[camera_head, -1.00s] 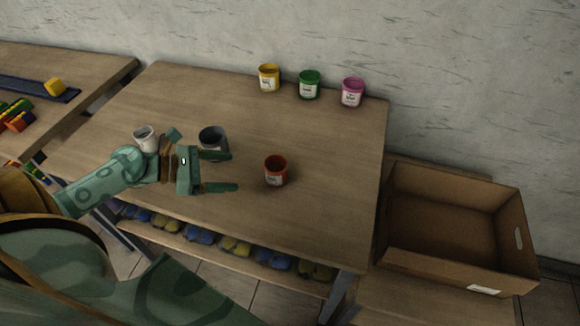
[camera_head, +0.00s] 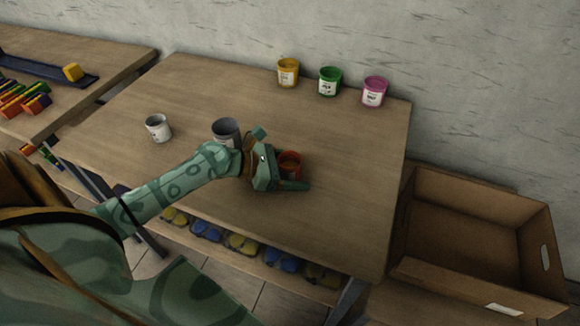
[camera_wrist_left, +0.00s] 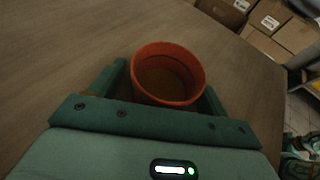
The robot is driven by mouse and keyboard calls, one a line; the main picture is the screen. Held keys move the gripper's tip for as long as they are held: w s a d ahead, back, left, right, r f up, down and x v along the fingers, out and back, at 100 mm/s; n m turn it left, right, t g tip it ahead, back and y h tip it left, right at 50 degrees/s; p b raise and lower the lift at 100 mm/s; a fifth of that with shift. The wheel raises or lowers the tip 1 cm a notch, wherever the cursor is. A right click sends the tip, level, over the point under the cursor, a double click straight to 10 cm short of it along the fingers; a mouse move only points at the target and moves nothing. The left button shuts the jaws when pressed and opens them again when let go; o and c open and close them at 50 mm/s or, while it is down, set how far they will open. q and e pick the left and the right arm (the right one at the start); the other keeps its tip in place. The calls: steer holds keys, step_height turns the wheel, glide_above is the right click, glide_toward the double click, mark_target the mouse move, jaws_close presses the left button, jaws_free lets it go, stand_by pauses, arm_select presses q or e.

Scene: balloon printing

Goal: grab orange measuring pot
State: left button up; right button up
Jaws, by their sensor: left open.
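The orange measuring pot (camera_head: 290,163) stands upright on the wooden table, partly hidden behind my left gripper (camera_head: 287,171) in the head view. In the left wrist view the pot (camera_wrist_left: 167,76) shows its open rim and hollow inside. My left gripper (camera_wrist_left: 165,95) is open, with one finger on each side of the pot. I cannot tell whether the fingers touch it. My right gripper is not in view.
A grey pot (camera_head: 226,131) stands close behind my left wrist, and a white pot (camera_head: 158,127) is farther left. Yellow (camera_head: 288,73), green (camera_head: 329,81) and pink (camera_head: 374,92) pots line the back edge. An open cardboard box (camera_head: 480,235) is at the right.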

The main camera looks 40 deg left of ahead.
arm_select(q)
steer(key=shift+d+r, duration=0.1)
steer(key=shift+c, duration=0.6)
steer(key=c, duration=0.5)
steer(key=shift+a, duration=0.2)
steer(key=c, duration=0.5)
steer(key=shift+r, duration=0.1)
steer(key=shift+d, duration=0.1)
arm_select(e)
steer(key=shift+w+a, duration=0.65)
